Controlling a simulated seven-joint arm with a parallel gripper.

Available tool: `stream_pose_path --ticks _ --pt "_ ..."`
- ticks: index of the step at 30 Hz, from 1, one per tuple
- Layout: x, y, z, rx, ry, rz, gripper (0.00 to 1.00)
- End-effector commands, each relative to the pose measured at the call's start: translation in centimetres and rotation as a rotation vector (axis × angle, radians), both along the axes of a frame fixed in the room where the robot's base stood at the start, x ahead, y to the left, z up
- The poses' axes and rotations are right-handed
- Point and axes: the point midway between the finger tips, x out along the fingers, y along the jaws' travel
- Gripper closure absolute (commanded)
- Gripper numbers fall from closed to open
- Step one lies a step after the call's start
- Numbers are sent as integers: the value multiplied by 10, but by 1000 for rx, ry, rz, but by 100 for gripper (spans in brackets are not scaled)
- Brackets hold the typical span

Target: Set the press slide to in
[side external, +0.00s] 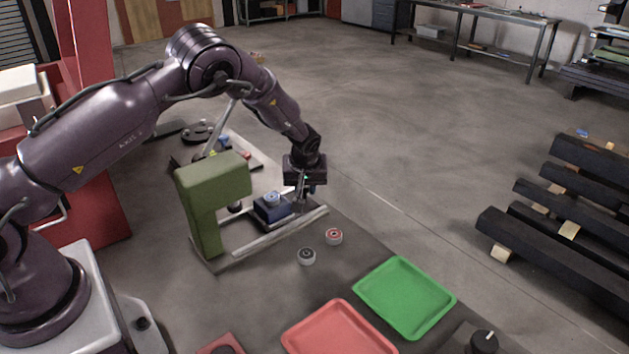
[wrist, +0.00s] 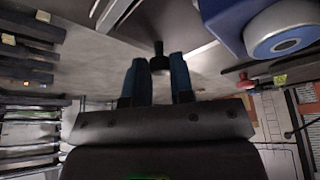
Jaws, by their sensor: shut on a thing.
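The olive-green press (side external: 192,200) is a C-shaped frame with its head overhanging a pair of pale rails (side external: 285,230). The press slide (side external: 268,215) is a blue block between the rails, just right of the press head rather than under it. It also shows at the top right of the wrist view (wrist: 232,20). My gripper (side external: 302,202) is at the slide's outer end, pointing down. In the wrist view its blue fingers (wrist: 158,75) are closed around a small dark knob (wrist: 159,60).
Two small round parts, one dark-centred (side external: 307,256) and one red-centred (side external: 334,237), lie on the table near the rails. A green tray (side external: 405,297) and a red tray (side external: 338,330) are in front. A black knob (side external: 484,341) is at the lower right.

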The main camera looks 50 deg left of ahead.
Motion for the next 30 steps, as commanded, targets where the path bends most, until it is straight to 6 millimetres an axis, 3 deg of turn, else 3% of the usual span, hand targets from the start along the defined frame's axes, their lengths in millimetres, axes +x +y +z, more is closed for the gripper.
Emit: stream_pose_path --ticks 3,9,21,22,24,30 --pt "-23 0 1 -1 4 2 100" --pt "-47 0 0 -1 2 2 100" --pt "-51 0 0 0 0 1 100" --pt "-51 0 0 0 0 1 71" --pt "-51 0 0 0 0 1 55" --pt "-51 0 0 0 0 1 52"
